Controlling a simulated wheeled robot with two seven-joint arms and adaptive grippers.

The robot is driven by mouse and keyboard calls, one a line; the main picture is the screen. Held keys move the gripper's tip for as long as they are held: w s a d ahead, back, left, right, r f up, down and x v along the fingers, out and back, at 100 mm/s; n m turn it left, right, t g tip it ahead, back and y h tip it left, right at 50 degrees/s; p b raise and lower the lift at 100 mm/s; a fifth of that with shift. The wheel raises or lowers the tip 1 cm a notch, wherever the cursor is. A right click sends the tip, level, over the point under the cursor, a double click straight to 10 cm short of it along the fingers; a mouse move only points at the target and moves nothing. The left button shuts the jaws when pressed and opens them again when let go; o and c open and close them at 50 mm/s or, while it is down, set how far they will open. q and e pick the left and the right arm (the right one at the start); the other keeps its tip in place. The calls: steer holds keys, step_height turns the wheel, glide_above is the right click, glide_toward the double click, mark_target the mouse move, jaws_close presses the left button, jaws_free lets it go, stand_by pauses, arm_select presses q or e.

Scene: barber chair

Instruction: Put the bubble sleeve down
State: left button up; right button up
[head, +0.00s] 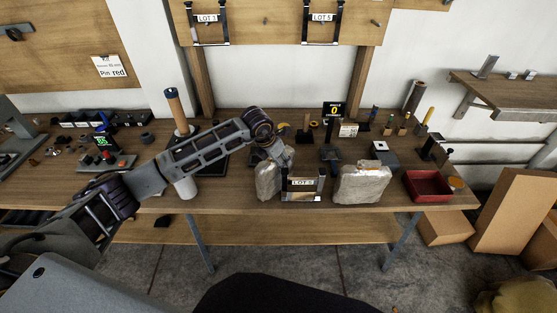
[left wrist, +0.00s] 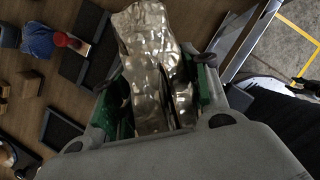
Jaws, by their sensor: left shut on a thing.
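The bubble sleeve (head: 266,183) is a crumpled, silvery-grey packet near the front edge of the workbench. My left gripper (head: 280,160) reaches it from above and is shut on it. In the left wrist view the shiny sleeve (left wrist: 152,60) sits between the green-padded fingers of my left gripper (left wrist: 160,100) and sticks out past them. I cannot tell whether its lower end touches the bench. My right gripper is in neither view.
Small tools and blocks crowd the back of the workbench (head: 225,197). Cardboard boxes (head: 510,210) stand on the floor at right.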

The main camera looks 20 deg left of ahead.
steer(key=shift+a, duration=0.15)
arm_select(q)
steer(key=shift+f, duration=0.1)
steer(key=o, duration=0.5)
steer(key=shift+c, duration=0.2)
steer(key=shift+o, duration=0.8)
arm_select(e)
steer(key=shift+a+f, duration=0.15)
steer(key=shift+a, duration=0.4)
